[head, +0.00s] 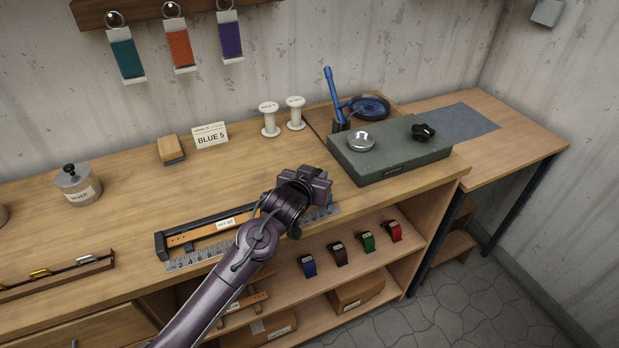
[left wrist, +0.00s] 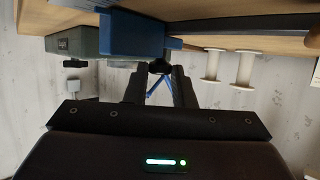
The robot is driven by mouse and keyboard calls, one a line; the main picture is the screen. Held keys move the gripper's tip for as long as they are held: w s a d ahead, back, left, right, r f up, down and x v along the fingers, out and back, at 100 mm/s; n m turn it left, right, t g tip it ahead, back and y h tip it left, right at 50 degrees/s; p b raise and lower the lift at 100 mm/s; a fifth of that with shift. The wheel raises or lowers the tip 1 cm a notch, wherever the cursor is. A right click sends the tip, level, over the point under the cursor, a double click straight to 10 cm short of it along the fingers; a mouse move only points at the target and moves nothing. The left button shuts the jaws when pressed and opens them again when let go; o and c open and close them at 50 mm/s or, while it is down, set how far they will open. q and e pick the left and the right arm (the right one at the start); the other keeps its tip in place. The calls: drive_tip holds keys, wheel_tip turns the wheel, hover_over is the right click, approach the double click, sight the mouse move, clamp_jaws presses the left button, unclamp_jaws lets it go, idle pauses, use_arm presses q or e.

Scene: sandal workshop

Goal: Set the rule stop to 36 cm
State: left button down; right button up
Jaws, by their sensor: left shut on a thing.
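The rule (head: 190,263) lies along the front of the bench, its low numbers at the left and its far end showing just right of my gripper. A brown strap (head: 185,239) with a small paper tag lies in the black holder along it. My left gripper (head: 318,182) is over the rule's right part and hides the stop there in the head view. In the left wrist view, its fingers are shut on a small dark knob (left wrist: 160,67), with a blue block (left wrist: 132,35), apparently the rule stop, beside it. The stop's reading is hidden. My right gripper is out of view.
A green case (head: 390,160) stands right of the gripper, with a blue lever tool (head: 332,95) behind it.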

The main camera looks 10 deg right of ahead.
use_arm(q)
drive_tip(key=c, duration=1.6)
unclamp_jaws()
drive_tip(key=shift+d+r, duration=0.1)
drive_tip(key=shift+r, duration=0.05)
drive_tip(key=o, duration=0.3)
drive_tip(key=shift+w+d, duration=0.1)
drive_tip(key=shift+d, duration=0.1)
drive_tip(key=shift+o, duration=0.2)
drive_tip(key=shift+a, duration=0.15)
drive_tip(key=shift+s+a, duration=0.25)
drive_tip(key=shift+s, duration=0.3)
drive_tip(key=b+v, duration=0.1)
drive_tip(key=v, duration=0.5)
drive_tip(key=shift+s+r, duration=0.25)
